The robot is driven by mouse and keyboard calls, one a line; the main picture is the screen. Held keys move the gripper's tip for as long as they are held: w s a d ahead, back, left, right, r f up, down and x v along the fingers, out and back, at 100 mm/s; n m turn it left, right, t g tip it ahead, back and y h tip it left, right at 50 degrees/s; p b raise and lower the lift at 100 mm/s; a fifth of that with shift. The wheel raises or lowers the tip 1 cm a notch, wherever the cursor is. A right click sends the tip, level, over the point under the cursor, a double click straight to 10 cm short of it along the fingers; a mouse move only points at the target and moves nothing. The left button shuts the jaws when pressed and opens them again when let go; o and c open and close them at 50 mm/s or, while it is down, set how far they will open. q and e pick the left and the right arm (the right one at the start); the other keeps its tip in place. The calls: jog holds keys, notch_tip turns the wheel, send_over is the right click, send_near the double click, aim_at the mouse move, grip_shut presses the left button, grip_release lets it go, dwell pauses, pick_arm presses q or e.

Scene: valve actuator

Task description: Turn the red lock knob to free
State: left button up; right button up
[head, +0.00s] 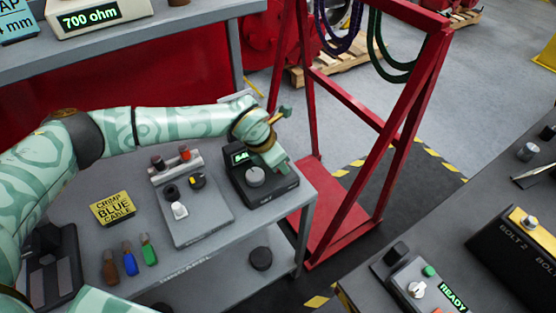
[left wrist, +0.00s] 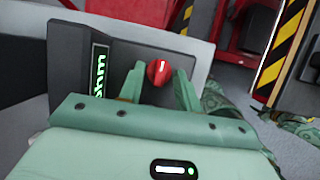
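The red lock knob (left wrist: 159,72) shows in the left wrist view, on a dark panel beside a green lit display (left wrist: 99,70) of which I read "ohm". My left gripper (left wrist: 160,88) is open, with one finger on each side of the knob; I cannot tell whether either finger touches it. In the head view my left gripper (head: 277,161) is over the back right of a black device (head: 264,199) with a lit display and a grey dial (head: 255,176). The red knob is not visible there, perhaps hidden by the gripper.
Left of the device are a grey switch panel (head: 205,222), a yellow "CRIMP BLUE CABLE" sign (head: 113,207) and coloured connectors (head: 130,262). A red frame (head: 399,125) stands just right of the bench. Another bench (head: 470,215) with a "READY" box is at the right.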

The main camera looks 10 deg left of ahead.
pick_arm(q)
grip_shut()
